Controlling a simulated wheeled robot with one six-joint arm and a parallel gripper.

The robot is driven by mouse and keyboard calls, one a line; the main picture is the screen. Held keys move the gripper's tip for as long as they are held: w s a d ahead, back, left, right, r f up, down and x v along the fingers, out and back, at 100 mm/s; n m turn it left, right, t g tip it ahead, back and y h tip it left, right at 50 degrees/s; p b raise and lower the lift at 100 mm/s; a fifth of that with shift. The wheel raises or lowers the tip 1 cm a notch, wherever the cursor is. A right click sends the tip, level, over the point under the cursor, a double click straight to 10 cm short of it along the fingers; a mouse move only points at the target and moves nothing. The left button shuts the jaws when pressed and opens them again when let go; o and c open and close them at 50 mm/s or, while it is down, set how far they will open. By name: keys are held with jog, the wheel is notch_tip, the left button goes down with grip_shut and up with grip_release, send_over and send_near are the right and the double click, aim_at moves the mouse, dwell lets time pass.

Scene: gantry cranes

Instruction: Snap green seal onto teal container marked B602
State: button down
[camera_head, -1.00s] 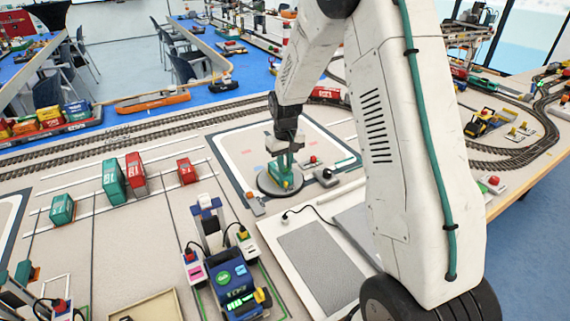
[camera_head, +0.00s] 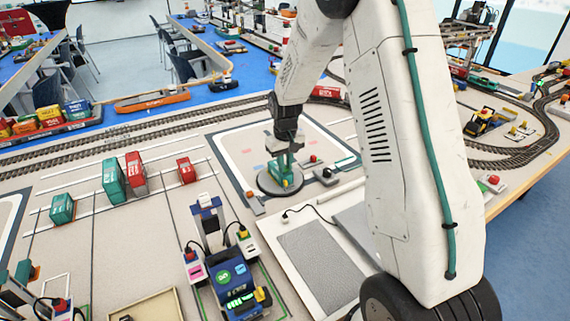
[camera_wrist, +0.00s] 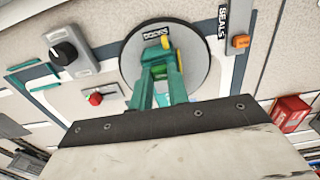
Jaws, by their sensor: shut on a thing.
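My gripper (camera_head: 286,158) points down over the round grey turntable (camera_head: 262,184), whose plate reads DOORS in the wrist view (camera_wrist: 198,82). It is shut on a small teal-green piece with yellow parts (camera_wrist: 158,37). The piece is at or just above the turntable; contact is unclear, and whether it is a container or a seal cannot be told. A large teal container (camera_head: 113,181) and a smaller teal one (camera_head: 62,209) stand on the left lines. I cannot read B602 on either. An orange piece sits beside the SEALS label (camera_wrist: 241,41). No separate green seal is distinguishable.
Red containers (camera_head: 136,170) and (camera_head: 186,170) stand near the teal ones. A black knob (camera_wrist: 65,53) and a red button (camera_wrist: 95,98) are beside the turntable. A blue vehicle (camera_head: 237,283) and a grey pad (camera_head: 318,262) are in front.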

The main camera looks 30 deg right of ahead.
jog(key=shift+f, duration=0.25)
dwell(0.3)
jog(key=c, duration=0.8)
grip_release()
jog(key=shift+r, duration=3.55)
